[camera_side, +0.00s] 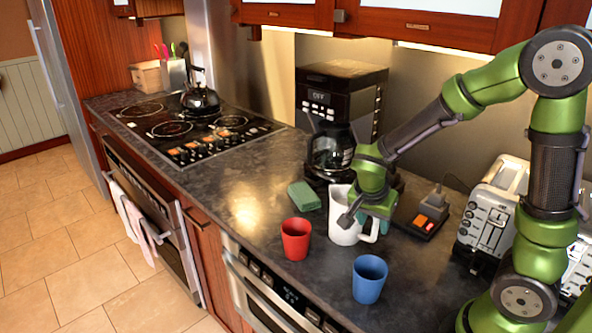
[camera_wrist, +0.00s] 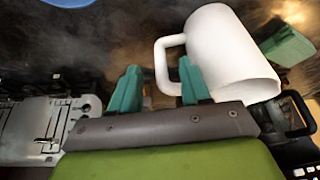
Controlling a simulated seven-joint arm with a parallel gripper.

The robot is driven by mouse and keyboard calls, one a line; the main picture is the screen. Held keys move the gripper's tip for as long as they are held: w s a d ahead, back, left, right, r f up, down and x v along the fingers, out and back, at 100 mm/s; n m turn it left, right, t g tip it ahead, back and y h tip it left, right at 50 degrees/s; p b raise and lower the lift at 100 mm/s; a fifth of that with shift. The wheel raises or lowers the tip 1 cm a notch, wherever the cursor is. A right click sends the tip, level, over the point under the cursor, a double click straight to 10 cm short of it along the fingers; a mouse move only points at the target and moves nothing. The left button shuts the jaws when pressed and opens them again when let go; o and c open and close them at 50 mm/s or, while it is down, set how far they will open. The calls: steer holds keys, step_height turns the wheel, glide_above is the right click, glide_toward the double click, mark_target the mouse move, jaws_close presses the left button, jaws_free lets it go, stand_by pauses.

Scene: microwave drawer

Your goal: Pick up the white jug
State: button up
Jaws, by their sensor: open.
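The white jug (camera_side: 343,226) stands upright on the dark counter, behind the red and blue cups in the side view. Its handle points right there. In the wrist view the jug (camera_wrist: 223,52) fills the upper right, with its handle (camera_wrist: 165,62) in line with the space between my fingers. My gripper (camera_side: 350,212) is in front of the jug's upper part in the side view, covering some of it. In the wrist view my gripper (camera_wrist: 158,88) has its two teal fingers apart, with the lower part of the handle showing near them. I cannot tell whether they touch it.
A red cup (camera_side: 296,239) and a blue cup (camera_side: 369,279) stand near the counter's front edge. A green sponge (camera_side: 304,196) lies left of the jug. A coffee maker (camera_side: 341,100) is behind, and a toaster (camera_side: 494,212) is at the right. The counter left of the sponge is clear.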

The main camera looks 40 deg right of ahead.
mark_target(374, 228)
steer(key=x, duration=0.4)
steer(key=shift+d+f, duration=0.15)
steer(key=shift+f, duration=0.2)
jaws_close()
steer(key=shift+w+r, duration=0.1)
stand_by(1.0)
